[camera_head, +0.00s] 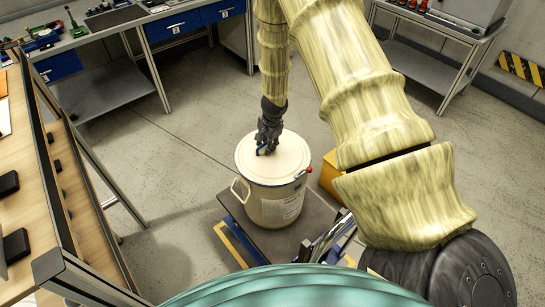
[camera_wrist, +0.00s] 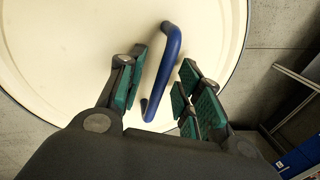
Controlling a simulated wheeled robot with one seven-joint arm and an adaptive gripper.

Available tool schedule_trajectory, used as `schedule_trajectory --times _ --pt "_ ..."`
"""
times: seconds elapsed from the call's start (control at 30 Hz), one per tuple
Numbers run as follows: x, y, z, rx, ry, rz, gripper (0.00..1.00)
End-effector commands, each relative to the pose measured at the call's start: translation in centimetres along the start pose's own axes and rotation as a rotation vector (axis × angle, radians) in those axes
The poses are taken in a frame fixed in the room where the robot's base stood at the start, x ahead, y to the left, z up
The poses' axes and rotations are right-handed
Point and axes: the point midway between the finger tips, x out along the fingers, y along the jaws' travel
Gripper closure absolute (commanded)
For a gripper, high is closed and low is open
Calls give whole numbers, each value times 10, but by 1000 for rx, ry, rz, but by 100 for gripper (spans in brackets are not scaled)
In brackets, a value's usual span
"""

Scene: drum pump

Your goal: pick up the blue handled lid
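The cream lid (camera_head: 257,158) lies on top of a cream drum (camera_head: 270,208) in the head view. The lid also fills much of the wrist view (camera_wrist: 60,60). Its blue handle (camera_wrist: 165,70) shows in the wrist view as a bent bar standing on the lid. My gripper (camera_head: 266,148) is over the lid at the handle, pointing down. In the wrist view my gripper (camera_wrist: 158,92) is open, with green-padded fingers on either side of the handle and visible gaps to it. The handle is mostly hidden by the fingers in the head view.
The drum stands on a dark platform (camera_head: 236,229) with blue and yellow edges. A red-tipped lever (camera_head: 308,170) is at its rim. A wooden shelf unit (camera_head: 42,190) is close on the left. Workbenches (camera_head: 150,22) line the back. Open floor lies between.

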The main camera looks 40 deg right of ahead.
Motion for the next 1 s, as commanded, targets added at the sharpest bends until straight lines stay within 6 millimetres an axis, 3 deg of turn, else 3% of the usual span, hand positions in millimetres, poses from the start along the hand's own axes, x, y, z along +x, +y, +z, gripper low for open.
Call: schedule_trajectory --times 0.1,0.3,0.77,1.0 --pt "-1 0 0 0 0 0 69" --pt "-1 0 0 0 0 0 100" --pt "-4 -1 0 -1 0 -1 100" --pt "-23 -4 -1 1 0 -1 100"
